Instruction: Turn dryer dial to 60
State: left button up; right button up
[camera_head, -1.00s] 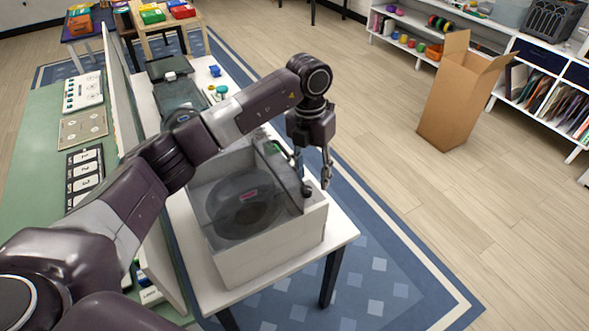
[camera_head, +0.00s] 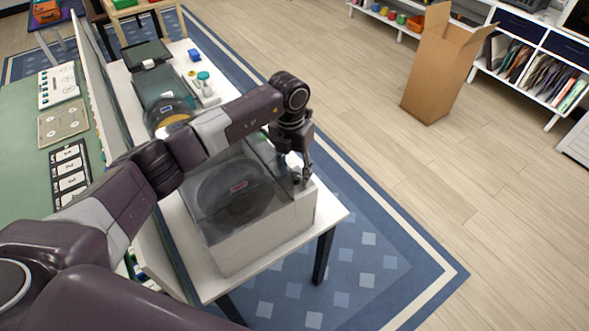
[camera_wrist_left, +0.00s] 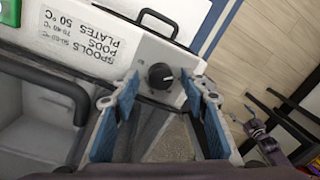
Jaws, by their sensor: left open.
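The dryer (camera_head: 262,236) is a white box with a clear lid, standing on a white table; a dark spool (camera_head: 232,190) shows inside. In the left wrist view its dial (camera_wrist_left: 160,75) is a round black knob with a light mark toward its right side. I cannot read the dial's setting. My left gripper (camera_wrist_left: 162,90) is open, with blue-padded fingers on either side of the dial; I cannot tell whether they touch it. In the head view the left gripper (camera_head: 301,178) is at the dryer's right end, and the dial is hidden there. My right gripper is not seen.
A label (camera_wrist_left: 82,35) with upside-down temperatures and a black handle (camera_wrist_left: 158,22) are beside the dial. A dark bar (camera_wrist_left: 50,90) runs left of the fingers. Other items line the table behind the dryer. An open cardboard box (camera_head: 432,85) stands on the floor.

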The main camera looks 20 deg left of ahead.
pick_arm(q)
jog(key=shift+c, duration=1)
grip_shut()
jog(key=shift+f+m+b, duration=0.15)
jog(key=shift+m+b, duration=0.15)
jog(key=shift+b, duration=0.25)
jog(key=m+b, duration=0.9)
jog(key=b, duration=0.2)
jog(key=shift+w, duration=0.2)
jog(key=m+b, duration=0.2)
jog(key=shift+m+g, duration=0.3)
jog(key=shift+m, duration=0.1)
jog(key=m+b, duration=0.2)
jog(key=shift+m+y, duration=0.3)
jog(key=m+b, duration=0.1)
jog(key=m, duration=0.2)
jog(key=shift+d, duration=0.1)
jog(key=shift+r+m+b, duration=0.2)
jog(key=shift+m+b, duration=0.1)
jog(key=shift+m, duration=0.6)
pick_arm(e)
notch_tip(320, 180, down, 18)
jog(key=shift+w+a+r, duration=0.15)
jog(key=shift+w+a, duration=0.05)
